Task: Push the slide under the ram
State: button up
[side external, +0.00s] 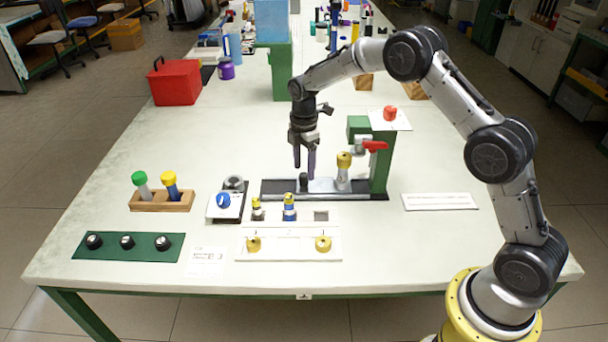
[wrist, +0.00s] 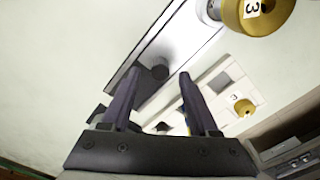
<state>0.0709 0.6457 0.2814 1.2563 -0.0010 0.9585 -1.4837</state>
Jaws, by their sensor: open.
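The slide (side external: 322,185) is a pale metal plate in a dark rail (side external: 275,189), with a black knob (side external: 303,181) at its left part. The wrist view also shows the slide (wrist: 185,40) and the knob (wrist: 159,72). A grey rod with a yellow cap (side external: 344,160) stands on the slide; its cap, marked 3, shows in the wrist view (wrist: 262,10). The green press (side external: 380,165) with a red handle (side external: 375,145) stands at the rail's right end; the ram is hard to make out. My gripper (side external: 304,170) is open, pointing down at the knob. In the wrist view its fingertips (wrist: 158,75) flank the knob; I cannot tell how deep they reach.
A wooden holder (side external: 161,203) stands left, beside a blue-knobbed device (side external: 223,201). A white label plate (side external: 440,201) lies right.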

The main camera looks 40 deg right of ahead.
aim_at(304, 174)
jog(key=shift+f, duration=1.65)
grip_shut()
jog(key=shift+r, duration=0.1)
